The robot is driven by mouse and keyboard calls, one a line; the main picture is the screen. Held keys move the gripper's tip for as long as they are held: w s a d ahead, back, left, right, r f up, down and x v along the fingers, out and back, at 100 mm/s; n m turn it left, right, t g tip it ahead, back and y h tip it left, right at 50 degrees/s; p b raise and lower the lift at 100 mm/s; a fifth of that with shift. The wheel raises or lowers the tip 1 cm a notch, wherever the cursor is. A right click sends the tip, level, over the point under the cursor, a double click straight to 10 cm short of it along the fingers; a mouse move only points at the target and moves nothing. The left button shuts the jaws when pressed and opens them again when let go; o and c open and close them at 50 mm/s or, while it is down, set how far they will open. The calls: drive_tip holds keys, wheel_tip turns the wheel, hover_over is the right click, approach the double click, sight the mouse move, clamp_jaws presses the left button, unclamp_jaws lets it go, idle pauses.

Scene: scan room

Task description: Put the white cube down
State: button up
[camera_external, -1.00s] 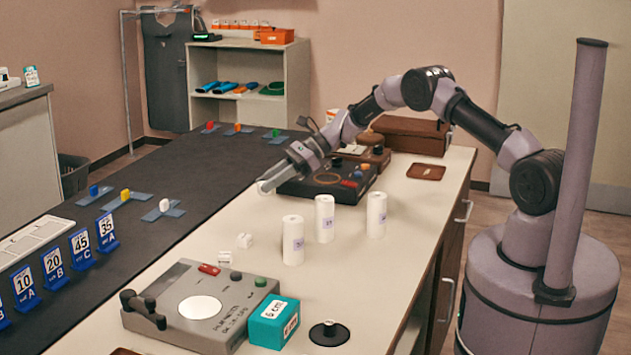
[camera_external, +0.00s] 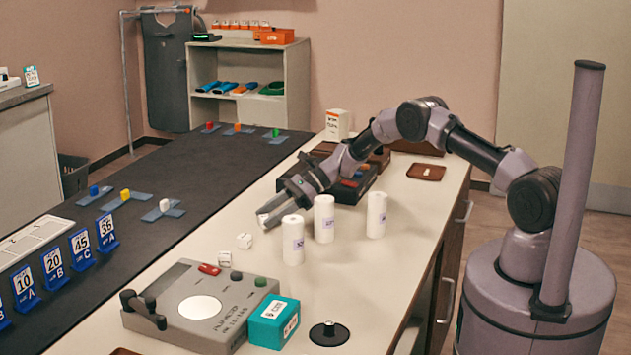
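My gripper (camera_external: 268,216) reaches down and left over the white counter (camera_external: 385,285). A small white cube (camera_external: 262,219) shows between its fingertips, partly covered by the fingers. The cube is at or very close to the counter top; I cannot tell whether it touches. Two other small white cubes, one nearer (camera_external: 245,240) and one further toward the front (camera_external: 224,258), stand on the counter, in line with the held one and apart from it.
Several white rolls (camera_external: 293,245) stand just right of my gripper. A dark device (camera_external: 350,190) lies behind it. A grey device (camera_external: 200,308) and a teal box (camera_external: 273,322) are in front.

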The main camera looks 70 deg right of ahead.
drive_tip(key=shift+r+p, duration=0.35)
drive_tip(key=shift+r, duration=0.05)
drive_tip(key=p+v, duration=0.3)
drive_tip(key=v, duration=0.8)
drive_tip(key=shift+s+d, duration=0.15)
drive_tip(key=shift+d, duration=0.05)
drive_tip(key=s+a+r+n+g+h, duration=0.1)
drive_tip(key=s+a+r+n+g, duration=0.1)
drive_tip(key=s+a+r+n, duration=0.6)
drive_tip(key=s+a+r+n+g+h, duration=0.2)
drive_tip(key=s+a+r+n, duration=0.15)
drive_tip(key=a+r, duration=0.8)
drive_tip(key=s+a+n+h, duration=0.1)
drive_tip(key=s+a+n, duration=0.1)
drive_tip(key=s, duration=0.6)
drive_tip(key=s+a+r+n+h, duration=0.1)
drive_tip(key=s+a+n, duration=0.1)
drive_tip(key=s+n, duration=0.3)
drive_tip(key=s+a+r+n+t+h, duration=0.1)
drive_tip(key=s+n, duration=0.3)
drive_tip(key=s, duration=0.8)
drive_tip(key=shift+s+a+r+h, duration=0.15)
drive_tip(key=shift+s+a+h, duration=0.2)
drive_tip(key=shift+a, duration=0.4)
